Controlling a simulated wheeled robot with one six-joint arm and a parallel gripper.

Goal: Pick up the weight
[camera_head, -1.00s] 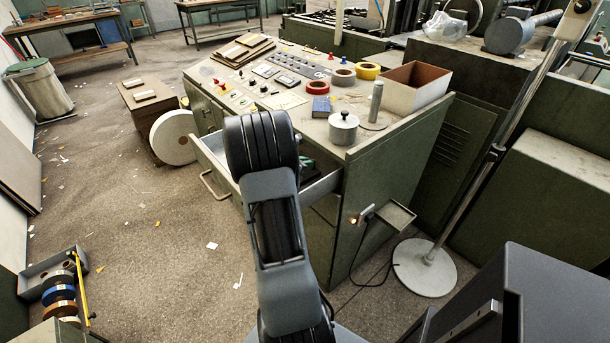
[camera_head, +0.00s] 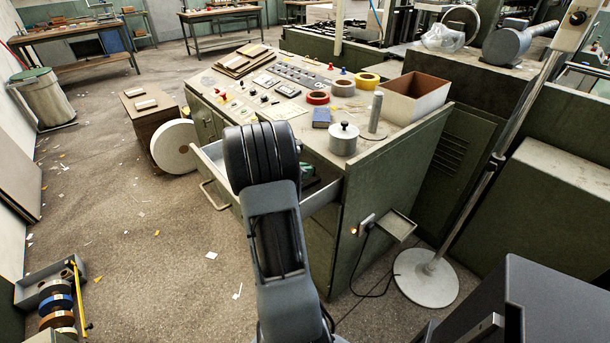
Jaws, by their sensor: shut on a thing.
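A grey metal cylinder with a small knob on top (camera_head: 343,139) stands upright on the front right of the green control console (camera_head: 430,130); it looks like the weight, though I cannot be sure. My arm rises in the middle of the view, in front of the console's open drawer (camera_head: 212,160). My gripper is hidden behind or beyond the arm, so I cannot see its jaws or anything in them. Part of the drawer's inside is also hidden by my arm.
Near the cylinder are a blue box (camera_head: 321,117), a grey upright post (camera_head: 375,112), tape rolls (camera_head: 317,98) and an open brown-lined box (camera_head: 418,97). A round-based pole stand (camera_head: 426,278) is at the right.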

